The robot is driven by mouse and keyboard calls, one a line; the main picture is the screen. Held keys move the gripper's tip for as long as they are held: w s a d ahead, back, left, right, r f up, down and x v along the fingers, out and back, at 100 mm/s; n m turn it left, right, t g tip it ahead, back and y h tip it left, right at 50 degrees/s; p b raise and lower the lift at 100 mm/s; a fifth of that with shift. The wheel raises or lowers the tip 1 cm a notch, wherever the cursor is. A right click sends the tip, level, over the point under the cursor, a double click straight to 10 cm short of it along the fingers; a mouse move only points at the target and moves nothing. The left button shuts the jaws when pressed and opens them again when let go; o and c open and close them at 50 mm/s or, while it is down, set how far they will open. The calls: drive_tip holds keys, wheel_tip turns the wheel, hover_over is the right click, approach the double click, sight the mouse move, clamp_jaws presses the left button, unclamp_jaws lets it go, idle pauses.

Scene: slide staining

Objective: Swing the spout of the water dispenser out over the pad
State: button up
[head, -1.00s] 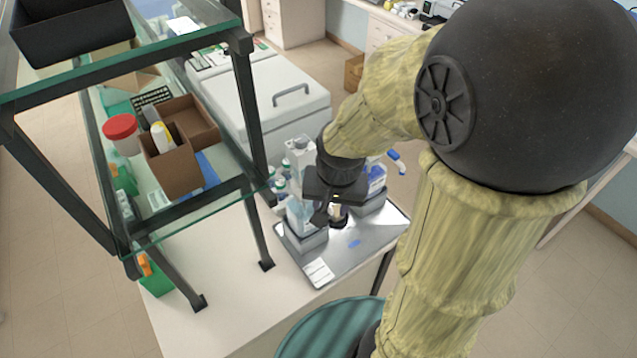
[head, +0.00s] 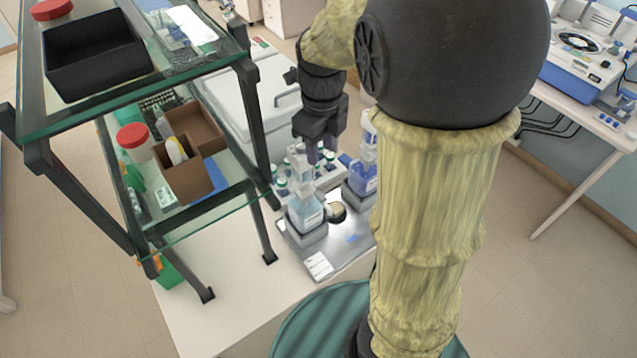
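A bottle with pale blue liquid (head: 305,214) stands upright in a grey holder (head: 306,237) at the left of a metal tray (head: 322,267). A second bottle with deeper blue liquid (head: 363,180) stands in a holder at the right, partly behind my arm. I cannot tell for certain which is the water dispenser, and no spout shows clearly. A small round tan-topped thing (head: 337,211) sits between the bottles. A small blue patch (head: 353,238), perhaps the pad, lies on the tray. My gripper (head: 319,158) points down above and behind the bottles; its finger gap is unclear.
A glass shelf rack (head: 243,180) with boxes stands at the left. A white lidded chest (head: 262,88) is behind. The bench front (head: 225,310) is clear.

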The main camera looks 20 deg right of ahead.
sight(318, 193)
drive_tip(key=r+m, duration=0.1)
drive_tip(key=m, duration=0.1)
drive_tip(key=r+m, duration=0.1)
drive_tip(key=shift+w+a+r+m, duration=0.15)
drive_tip(key=shift+w+m, duration=0.2)
drive_tip(key=shift+m, duration=0.05)
drive_tip(key=shift+p, duration=0.3)
wheel_tip(318, 193, down, 18)
drive_tip(key=shift+r+p, duration=0.25)
drive_tip(key=shift+p, duration=0.85)
drive_tip(key=shift+c, duration=0.5)
clamp_jaws()
